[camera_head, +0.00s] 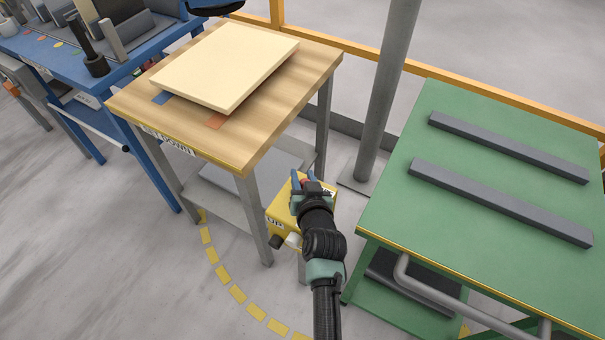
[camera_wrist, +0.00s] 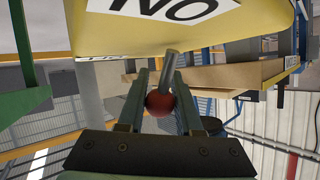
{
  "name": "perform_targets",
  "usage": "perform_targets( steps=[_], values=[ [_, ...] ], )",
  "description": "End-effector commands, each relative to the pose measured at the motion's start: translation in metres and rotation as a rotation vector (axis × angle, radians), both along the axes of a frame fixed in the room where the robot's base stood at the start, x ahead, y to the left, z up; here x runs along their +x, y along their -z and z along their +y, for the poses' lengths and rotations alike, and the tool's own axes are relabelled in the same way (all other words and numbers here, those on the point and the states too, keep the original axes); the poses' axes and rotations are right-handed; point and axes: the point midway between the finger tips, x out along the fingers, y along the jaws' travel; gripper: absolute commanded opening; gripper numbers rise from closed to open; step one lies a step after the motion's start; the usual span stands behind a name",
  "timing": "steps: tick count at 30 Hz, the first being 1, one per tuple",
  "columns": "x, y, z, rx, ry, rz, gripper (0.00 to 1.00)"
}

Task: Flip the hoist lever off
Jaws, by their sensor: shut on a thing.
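The hoist lever is a short grey stem with a red ball knob (camera_wrist: 160,103), sticking out of the yellow control box (camera_head: 284,212). In the wrist view the box (camera_wrist: 240,32) fills the top and bears a white label with black letters, seen upside down, that seem to read ON. My gripper (camera_head: 305,180) is at the top of the box, its two fingers on either side of the lever, shut on it. In the head view my gripper hides most of the lever, with only a speck of red showing. I cannot tell the lever's exact setting.
A wooden table (camera_head: 240,150) with a pale stone slab (camera_head: 225,62) stands at the left. A green table (camera_head: 395,215) with two grey bars is close on the right. A grey post (camera_head: 385,95) rises behind the box. A dashed yellow line (camera_head: 237,293) curves over the floor.

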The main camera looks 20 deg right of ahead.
Motion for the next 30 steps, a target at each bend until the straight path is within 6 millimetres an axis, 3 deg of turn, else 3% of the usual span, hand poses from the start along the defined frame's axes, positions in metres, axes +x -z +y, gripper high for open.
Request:
perform_targets(
  steps=[10, 11, 15, 25, 30],
  values=[
    [0.0, 0.0, 0.0, 0.003, 0.0, 0.002, 0.0],
    [0.0, 0.0, 0.0, 0.003, 0.0, 0.002, 0.39],
    [0.0, 0.0, 0.0, 0.002, 0.0, 0.002, 0.64],
    [-0.002, 0.0, 0.0, 0.002, 0.0, 0.002, 0.64],
    [-0.015, -0.007, 0.003, 0.0, -0.001, 0.003, 0.64]
  ],
)
